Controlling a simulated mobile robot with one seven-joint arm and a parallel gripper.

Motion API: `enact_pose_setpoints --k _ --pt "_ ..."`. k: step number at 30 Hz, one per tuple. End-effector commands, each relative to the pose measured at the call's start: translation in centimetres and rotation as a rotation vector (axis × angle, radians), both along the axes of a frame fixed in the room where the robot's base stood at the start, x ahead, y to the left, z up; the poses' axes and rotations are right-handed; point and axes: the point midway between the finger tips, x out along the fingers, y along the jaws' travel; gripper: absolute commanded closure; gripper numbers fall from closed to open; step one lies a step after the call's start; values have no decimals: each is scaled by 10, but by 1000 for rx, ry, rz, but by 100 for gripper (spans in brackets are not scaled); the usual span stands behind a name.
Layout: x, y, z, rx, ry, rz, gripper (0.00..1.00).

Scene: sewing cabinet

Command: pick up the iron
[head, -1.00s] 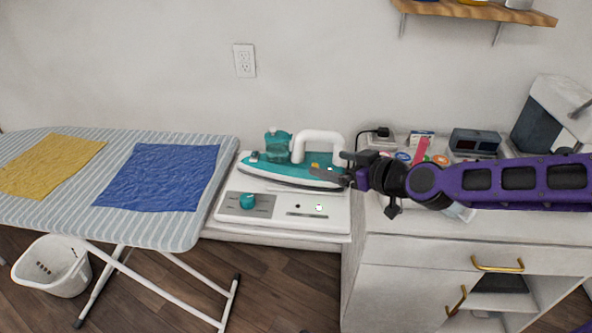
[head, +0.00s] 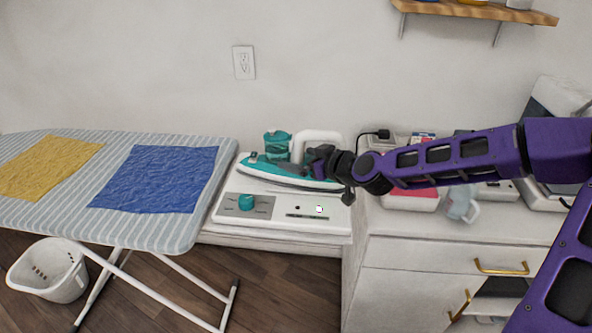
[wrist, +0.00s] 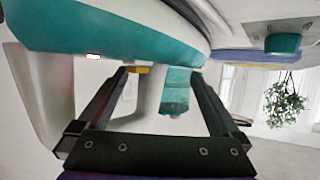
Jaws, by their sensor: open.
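The iron (head: 268,171) has a teal body, a white looped handle (head: 312,136) and a clear teal tank. It rests on the white station (head: 275,226) with the teal knob, its pointed end to the left. My gripper (head: 302,167) is at the iron from the right, in front of the handle, and covers the rear part of the body. In the wrist view, the two black fingers of my gripper (wrist: 160,73) are apart. The teal body (wrist: 105,30) fills the top, and part of the handle and the tank (wrist: 176,90) show between the fingers. Contact cannot be told.
The striped ironing board (head: 60,210) with yellow and blue cloths stands at left, a white basket (head: 50,270) below it. The white cabinet (head: 450,232) at right holds a sewing machine and small items. A wall shelf (head: 475,10) is above. The wall is behind the iron.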

Motion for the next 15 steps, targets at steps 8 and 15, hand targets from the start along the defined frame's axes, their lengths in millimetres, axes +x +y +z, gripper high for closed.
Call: enact_pose_setpoints --k 8,15 --pt "4 4 -2 -1 -1 1 0" --pt "4 4 -2 -1 -1 0 34"
